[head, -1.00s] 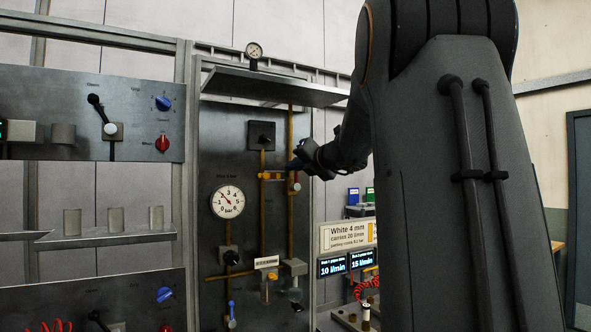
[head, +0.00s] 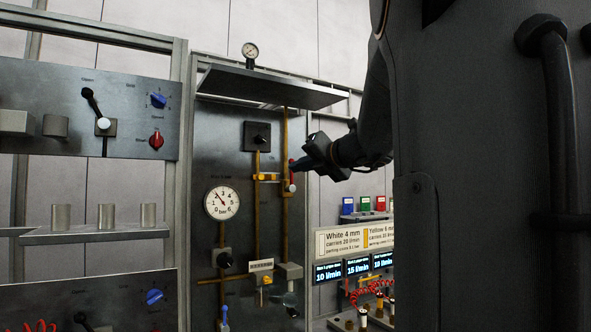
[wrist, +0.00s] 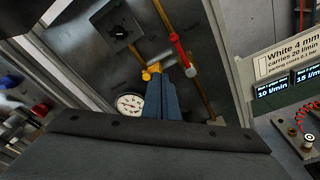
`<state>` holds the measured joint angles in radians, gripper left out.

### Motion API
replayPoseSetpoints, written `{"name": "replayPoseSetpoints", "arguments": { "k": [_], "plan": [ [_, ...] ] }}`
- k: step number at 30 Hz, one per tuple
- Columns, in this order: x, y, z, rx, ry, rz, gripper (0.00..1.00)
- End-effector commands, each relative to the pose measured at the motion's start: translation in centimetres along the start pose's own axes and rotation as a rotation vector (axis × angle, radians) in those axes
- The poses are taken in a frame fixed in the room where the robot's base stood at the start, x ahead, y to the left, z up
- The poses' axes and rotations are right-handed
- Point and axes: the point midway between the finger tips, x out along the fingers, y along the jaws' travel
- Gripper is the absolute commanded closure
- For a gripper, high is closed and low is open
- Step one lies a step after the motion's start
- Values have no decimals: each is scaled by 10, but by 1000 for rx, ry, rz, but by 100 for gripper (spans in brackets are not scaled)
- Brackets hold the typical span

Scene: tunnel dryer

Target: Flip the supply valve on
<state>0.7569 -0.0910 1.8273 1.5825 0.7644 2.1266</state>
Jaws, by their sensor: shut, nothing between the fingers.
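A narrow valve panel (head: 222,140) carries brass pipes. On its right pipe, a red lever (head: 291,176) with a pale end sits beside a brass cross fitting (head: 266,177). The red lever also shows in the wrist view (wrist: 180,50), running down along the pipe. My gripper (head: 294,165) is at the right pipe, close to the lever.
A pressure gauge (head: 223,203) and dark knobs sit on the same panel. A metal shelf (head: 270,86) juts out above my gripper. Pipe-size signs (head: 340,242) and blue displays (head: 357,267) stand at the right. Another panel with levers (head: 85,108) is at the left.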

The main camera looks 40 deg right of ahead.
Motion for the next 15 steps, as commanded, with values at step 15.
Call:
{"name": "replayPoseSetpoints", "arguments": {
  "k": [15],
  "plan": [
    [4,-2,-11,-29,22,-6,100]
  ]
}}
